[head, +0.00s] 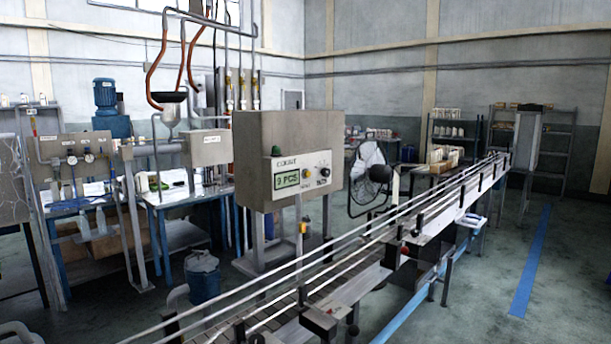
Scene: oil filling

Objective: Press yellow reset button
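A grey control box (250,130) labelled COUNT stands behind the conveyor near the middle of the head view. Its front has a green display (287,181) that reads "9 PCS". A small yellow button (308,173) sits right of the display, with a small label under it that is too small to read surely. A dark knob (325,172) is to its right, and a green lamp or button (276,150) is at the upper left of the face. Nothing touches the yellow button. Neither of my grippers is visible.
A conveyor (345,290) with metal rails runs from the bottom front to the back right, in front of the box. A blue bin (203,280) stands left of the box's stand. A fan (369,175) stands behind. The floor right of the conveyor is clear.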

